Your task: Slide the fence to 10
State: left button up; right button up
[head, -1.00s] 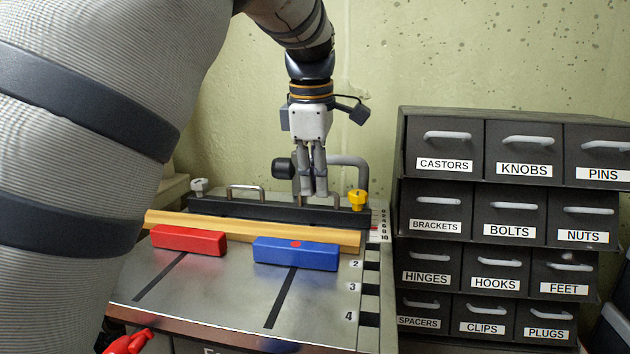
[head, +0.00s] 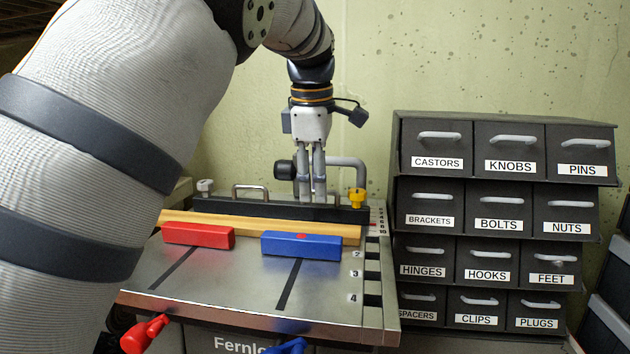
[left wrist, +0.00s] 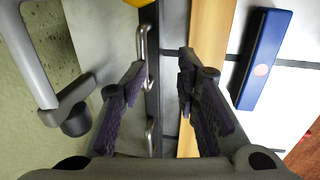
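The fence (head: 250,208) is a long black bar across the back of a grey metal table (head: 225,275). It has metal handles, a white knob (head: 205,187) at its left end and a yellow knob (head: 357,197) at its right end. A small number scale (head: 382,226) runs beside its right end, with a red mark near the 10; its exact reading is too small to tell. My left gripper (head: 311,196) points down at the fence's right handle. In the left wrist view its fingers (left wrist: 160,65) are apart, with the fence bar (left wrist: 152,100) and handle (left wrist: 141,42) between them. My right gripper is not in view.
A wooden strip (head: 260,228) lies along the fence's front. A red block (head: 198,235) and a blue block (head: 300,246) sit before it. A red handle (head: 145,333) is at the front. Labelled drawers (head: 500,220) stand to the right. The table's front is clear.

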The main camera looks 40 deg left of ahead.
pick_arm(q)
notch_tip(320, 180, up, 14)
jog(key=s+d, duration=0.1)
jog(key=s, duration=0.1)
jog(key=shift+s+d+f, duration=0.15)
jog(key=shift+f, duration=0.05)
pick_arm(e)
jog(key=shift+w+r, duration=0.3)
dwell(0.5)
pick_arm(q)
jog(key=shift+p, duration=0.45)
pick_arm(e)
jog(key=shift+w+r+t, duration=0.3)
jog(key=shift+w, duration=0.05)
pick_arm(q)
jog(key=shift+s, duration=0.1)
